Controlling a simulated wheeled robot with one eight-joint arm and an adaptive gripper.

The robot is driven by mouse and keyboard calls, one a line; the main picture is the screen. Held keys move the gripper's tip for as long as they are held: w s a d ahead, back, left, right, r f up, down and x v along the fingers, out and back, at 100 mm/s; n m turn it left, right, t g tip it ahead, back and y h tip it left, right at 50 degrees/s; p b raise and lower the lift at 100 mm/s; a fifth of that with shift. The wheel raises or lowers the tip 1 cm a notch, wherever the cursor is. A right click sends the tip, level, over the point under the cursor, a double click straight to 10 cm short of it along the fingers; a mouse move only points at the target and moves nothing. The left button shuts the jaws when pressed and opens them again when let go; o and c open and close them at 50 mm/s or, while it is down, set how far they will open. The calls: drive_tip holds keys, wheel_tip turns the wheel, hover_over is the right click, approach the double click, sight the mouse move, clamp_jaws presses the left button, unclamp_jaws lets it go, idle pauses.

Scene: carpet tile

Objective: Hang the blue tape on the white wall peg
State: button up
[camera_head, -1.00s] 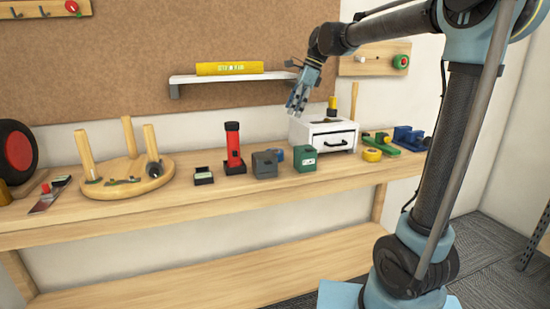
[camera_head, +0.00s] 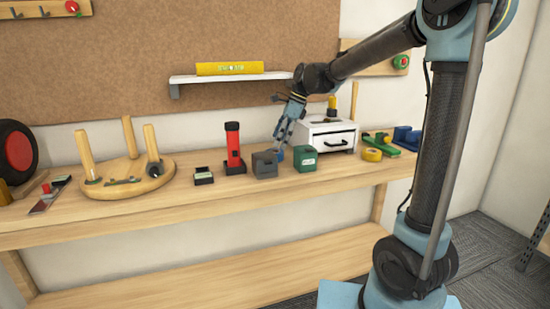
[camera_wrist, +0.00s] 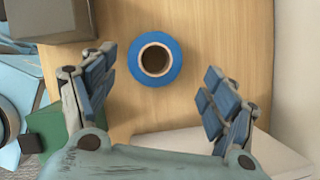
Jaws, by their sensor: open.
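The blue tape (camera_wrist: 177,60) lies flat on the wooden bench in the wrist view, its hole facing the camera. In the head view only a bit of it shows between the grey box and the green box. My gripper (camera_head: 278,143) points down just above the tape in the head view. In the wrist view my gripper (camera_wrist: 158,92) has its fingers spread, with the tape ahead of the gap between them and nothing held. On the right wall board (camera_head: 347,45), my arm hides the middle part, and I cannot make out the white peg.
The grey box (camera_head: 264,164) and green box (camera_head: 305,158) stand close to the tape. A white drawer unit (camera_head: 328,136) is to the right. A wall shelf (camera_head: 215,78) with a yellow item (camera_head: 229,68) is above. A red flashlight (camera_head: 234,146) stands left.

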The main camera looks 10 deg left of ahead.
sight(276, 150)
drive_tip(key=x, duration=0.5)
drive_tip(key=shift+s+d, duration=0.2)
drive_tip(key=c, duration=1.2)
